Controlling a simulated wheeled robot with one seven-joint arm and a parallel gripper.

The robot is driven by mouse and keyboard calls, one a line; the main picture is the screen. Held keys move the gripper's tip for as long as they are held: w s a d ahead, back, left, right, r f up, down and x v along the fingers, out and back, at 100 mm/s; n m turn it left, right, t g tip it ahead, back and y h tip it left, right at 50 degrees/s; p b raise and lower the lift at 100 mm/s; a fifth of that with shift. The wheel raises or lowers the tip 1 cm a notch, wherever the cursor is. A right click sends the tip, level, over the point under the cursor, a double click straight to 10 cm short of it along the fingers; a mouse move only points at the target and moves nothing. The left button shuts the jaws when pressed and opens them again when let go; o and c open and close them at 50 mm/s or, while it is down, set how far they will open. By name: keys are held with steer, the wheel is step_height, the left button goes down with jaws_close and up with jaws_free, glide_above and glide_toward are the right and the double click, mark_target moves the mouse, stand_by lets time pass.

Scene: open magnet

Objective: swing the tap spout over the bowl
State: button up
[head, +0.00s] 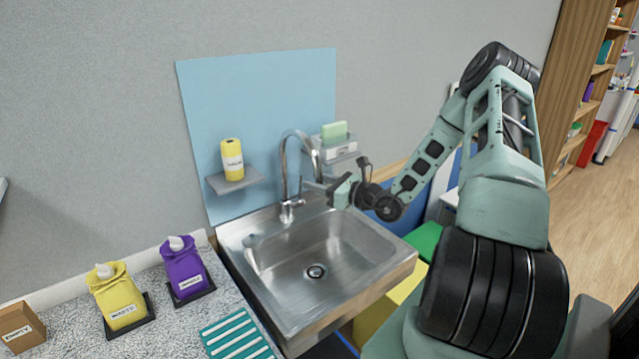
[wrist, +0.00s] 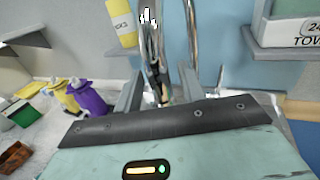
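The chrome tap (head: 285,165) stands at the back rim of the steel sink. Its arched spout (head: 297,134) bends over to the right, and its tip hangs near the back right of the sink bowl (head: 335,250). My gripper (head: 318,187) is beside the spout's lower end, on its right. In the wrist view, my gripper (wrist: 158,92) shows two grey fingers apart, with the chrome spout (wrist: 191,35) rising just beyond them. The fingers look open. I cannot tell whether they touch the spout.
A yellow bottle (head: 232,158) stands on a small shelf left of the tap. A shelf with a green-topped box (head: 335,132) is close behind my gripper. Yellow (head: 118,295) and purple (head: 184,265) pouches stand on the left counter. The bowl is empty.

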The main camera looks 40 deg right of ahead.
steer(key=shift+s+d, duration=0.1)
steer(key=b+v, duration=0.5)
steer(key=v, duration=1.2)
steer(key=shift+b, duration=0.3)
steer(key=shift+f, duration=0.1)
